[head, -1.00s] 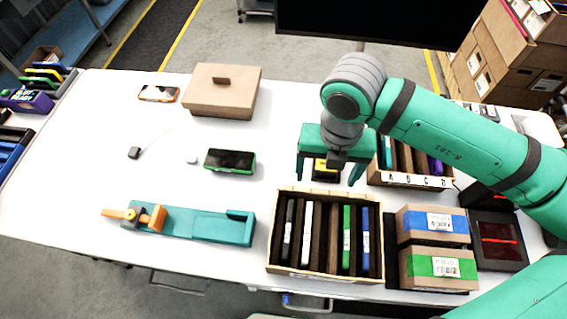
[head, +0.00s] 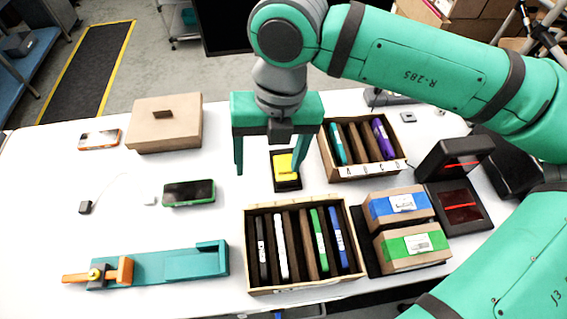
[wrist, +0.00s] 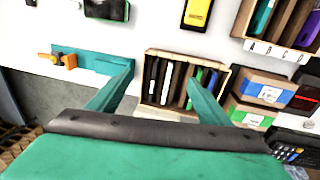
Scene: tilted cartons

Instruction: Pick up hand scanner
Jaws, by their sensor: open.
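No item is labelled as the hand scanner. A yellow device in a black holder (head: 286,170) on the white table is a likely candidate; it also shows at the top of the wrist view (wrist: 197,12). A black-screened handheld with a green edge (head: 188,193) lies flat to its left, partly seen in the wrist view (wrist: 106,9). My gripper (head: 268,172) is open and empty, its fingers pointing down. In the head view its fingers straddle the yellow device's area, the right one overlapping the holder's edge. Height above the table is unclear.
A slotted box (head: 305,288) stands in front, and a lettered box (head: 372,172) behind right. Cartons with blue (head: 400,205) and green tape (head: 413,246) sit at right beside a black red-lit unit (head: 460,202). A lidded box (head: 165,130) and teal fixture (head: 165,266) are left.

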